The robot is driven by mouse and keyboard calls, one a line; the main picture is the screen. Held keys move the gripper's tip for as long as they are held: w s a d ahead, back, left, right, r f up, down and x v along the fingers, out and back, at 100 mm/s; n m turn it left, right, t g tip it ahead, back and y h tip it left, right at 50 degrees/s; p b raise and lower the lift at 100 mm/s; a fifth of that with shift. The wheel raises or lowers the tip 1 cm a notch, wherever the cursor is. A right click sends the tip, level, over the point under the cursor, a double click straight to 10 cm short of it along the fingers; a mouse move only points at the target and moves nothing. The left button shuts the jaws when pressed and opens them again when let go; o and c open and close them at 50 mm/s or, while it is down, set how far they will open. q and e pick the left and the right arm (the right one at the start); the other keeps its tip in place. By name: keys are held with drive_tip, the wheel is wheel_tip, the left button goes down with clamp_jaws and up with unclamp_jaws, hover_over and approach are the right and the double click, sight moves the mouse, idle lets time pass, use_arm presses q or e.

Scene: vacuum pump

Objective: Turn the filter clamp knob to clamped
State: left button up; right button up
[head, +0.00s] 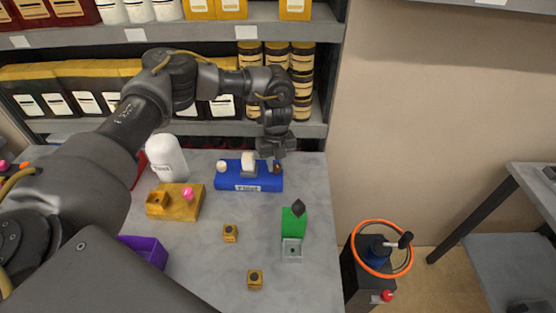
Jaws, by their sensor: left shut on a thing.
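A blue block (231,181) with a white label stands at the back of the grey table; the label's small text is hard to read. On its top are a cream knob (222,167) at the left, a whitish upright block (248,160) in the middle and a small dark reddish knob (277,168) at the right end. My left gripper (276,157) reaches down from above, shut on the dark reddish knob, which it partly hides. The knob's clamp position cannot be read. My right gripper is not in view.
A purple bin (146,250), two small yellow blocks (230,233) and a green-and-grey fixture (292,228) are nearer. Shelves (180,127) rise behind; an orange-ringed handwheel (381,248) stands right.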

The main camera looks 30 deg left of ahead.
use_arm(q)
drive_tip(key=n+p, duration=0.1)
drive_tip(key=n, duration=0.1)
drive_tip(key=n+p, duration=0.2)
drive_tip(key=n, duration=0.1)
drive_tip(key=shift+d+r+n, duration=0.1)
drive_tip(key=shift+r+n, duration=0.15)
drive_tip(key=shift+n, duration=0.05)
drive_tip(key=n+p, duration=0.3)
drive_tip(key=shift+n+p, duration=0.3)
drive_tip(key=shift+n, duration=0.1)
drive_tip(key=shift+n+p, duration=0.6)
drive_tip(key=shift+n, duration=0.2)
drive_tip(key=shift+w, duration=0.1)
drive_tip(key=o, duration=1)
drive_tip(key=shift+d+f, duration=0.1)
drive_tip(key=shift+f, duration=0.05)
